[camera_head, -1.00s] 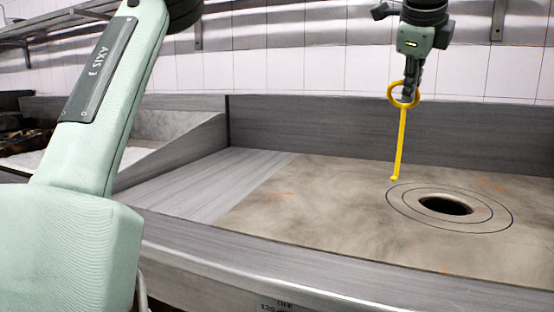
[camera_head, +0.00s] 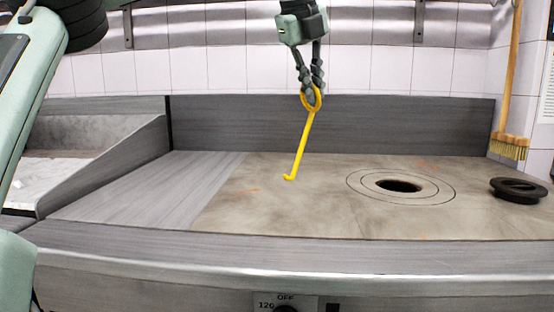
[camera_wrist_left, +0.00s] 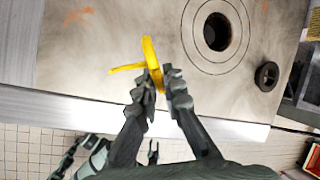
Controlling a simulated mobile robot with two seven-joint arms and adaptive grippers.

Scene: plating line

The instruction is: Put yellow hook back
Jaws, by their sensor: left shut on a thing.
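The yellow hook (camera_head: 304,145) has a ring at its top and a long shaft ending in a small bent tip. My left gripper (camera_head: 311,92) is shut on the ring, and the hook hangs tilted, its tip down and to the left, over the stove's flat plate (camera_head: 270,215). In the left wrist view the hook (camera_wrist_left: 149,52) shows between the two fingers of the left gripper (camera_wrist_left: 160,85). From the head view I cannot tell whether the tip touches the plate.
A round hole (camera_head: 398,186) with rings around it is in the plate, right of the hook. A black round lid (camera_head: 518,189) lies at the plate's right edge. A broom (camera_head: 510,145) stands at the right wall. A dial (camera_head: 287,308) is on the front.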

